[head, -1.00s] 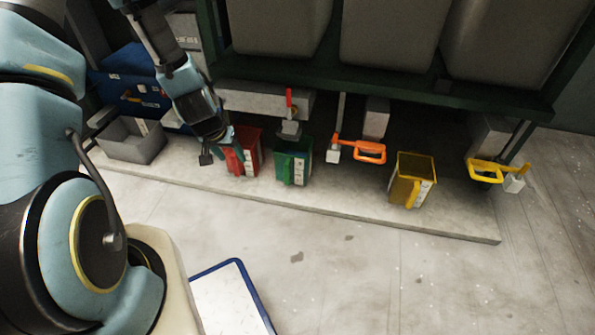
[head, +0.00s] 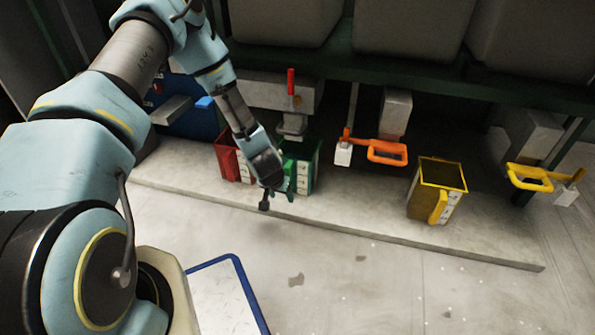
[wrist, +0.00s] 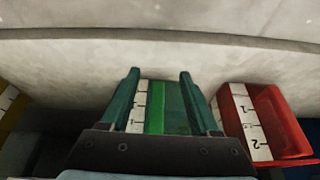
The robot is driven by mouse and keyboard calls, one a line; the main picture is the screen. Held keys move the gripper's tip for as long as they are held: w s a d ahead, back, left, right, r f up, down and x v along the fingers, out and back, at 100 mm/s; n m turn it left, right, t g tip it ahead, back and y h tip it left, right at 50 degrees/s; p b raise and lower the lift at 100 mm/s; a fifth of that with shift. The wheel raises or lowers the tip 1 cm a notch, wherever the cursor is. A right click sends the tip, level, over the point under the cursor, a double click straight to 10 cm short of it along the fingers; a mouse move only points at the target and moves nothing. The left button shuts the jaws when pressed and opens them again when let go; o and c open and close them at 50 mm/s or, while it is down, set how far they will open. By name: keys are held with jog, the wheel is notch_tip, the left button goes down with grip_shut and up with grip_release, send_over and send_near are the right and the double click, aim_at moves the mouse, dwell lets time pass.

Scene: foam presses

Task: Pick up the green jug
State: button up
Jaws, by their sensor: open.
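The green jug (head: 312,165) stands upright on the low concrete ledge, with a white marked scale on its side. In the wrist view the green jug (wrist: 172,100) shows between my two fingers, with its white scale near the left finger. My gripper (head: 277,194) is open and close in front of the jug's handle side, partly covering it. In the wrist view my gripper (wrist: 158,74) has its fingers apart, one on each side of the green part. I cannot tell whether they reach around the handle or touch it.
A red jug (head: 226,156) stands close beside the green one, and also shows in the wrist view (wrist: 281,122). A yellow jug (head: 421,205) stands further right. A red lever, orange handle (head: 387,152) and yellow handle (head: 528,178) are above the ledge. The floor in front is clear.

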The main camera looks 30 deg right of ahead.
aim_at(297, 166)
jog(key=shift+w+d, duration=0.7)
jog(key=shift+w, duration=0.05)
jog(key=w+d+b, duration=0.2)
jog(key=w+d, duration=0.1)
jog(key=shift+w+d+f, duration=0.1)
jog(key=shift+d+f, duration=0.1)
jog(key=shift+f, duration=0.15)
jog(key=shift+w+f+b, duration=0.1)
jog(key=shift+f+b, duration=0.15)
jog(key=shift+b, duration=0.1)
jog(key=shift+d, duration=0.1)
jog(key=shift+r, duration=0.1)
grip_shut()
